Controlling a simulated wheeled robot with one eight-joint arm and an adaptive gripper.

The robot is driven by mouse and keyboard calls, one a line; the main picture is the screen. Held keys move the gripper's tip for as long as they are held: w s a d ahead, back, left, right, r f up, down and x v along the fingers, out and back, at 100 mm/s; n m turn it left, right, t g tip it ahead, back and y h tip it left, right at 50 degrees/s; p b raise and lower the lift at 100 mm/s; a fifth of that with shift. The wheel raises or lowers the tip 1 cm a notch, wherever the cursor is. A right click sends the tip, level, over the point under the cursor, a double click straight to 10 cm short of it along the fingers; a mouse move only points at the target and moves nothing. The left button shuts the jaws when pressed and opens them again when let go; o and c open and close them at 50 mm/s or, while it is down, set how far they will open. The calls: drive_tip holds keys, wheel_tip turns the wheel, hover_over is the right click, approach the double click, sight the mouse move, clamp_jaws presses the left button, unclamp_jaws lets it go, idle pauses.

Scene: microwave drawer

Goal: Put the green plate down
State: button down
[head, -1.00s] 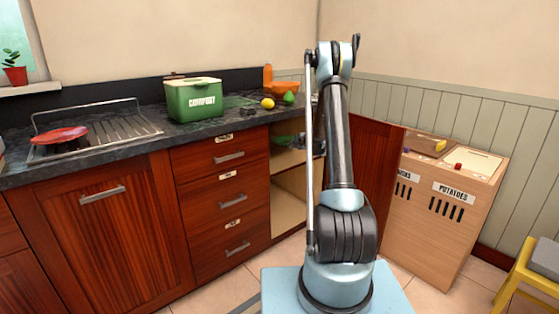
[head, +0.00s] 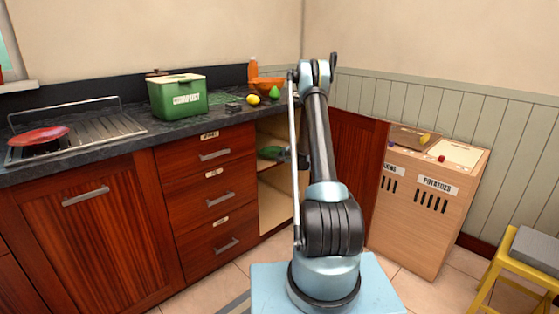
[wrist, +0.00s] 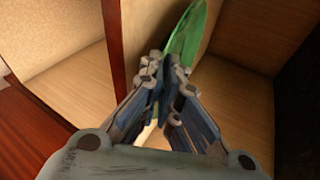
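The green plate (head: 270,153) is inside the open cabinet, in the upper compartment above the middle shelf. In the wrist view the green plate (wrist: 187,35) appears steeply tilted, nearly edge-on, at my fingertips. My gripper (wrist: 168,62) is closed around the plate's near edge, with the fingers converging on it. In the head view my gripper (head: 298,157) reaches into the cabinet from the right, partly hidden by my arm. I cannot tell whether the plate touches the shelf (head: 273,168).
The open cabinet door (head: 352,150) stands right of my arm. A wooden vegetable bin (head: 425,210) is beyond it. The counter above holds a green compost box (head: 177,97), a lemon (head: 253,100), an orange bowl (head: 268,85) and a red plate (head: 38,137). A yellow stool (head: 497,270) is at right.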

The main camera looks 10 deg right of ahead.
drive_tip(key=shift+f, duration=0.25)
drive_tip(key=c, duration=2.1)
unclamp_jaws()
drive_tip(key=shift+r, duration=0.1)
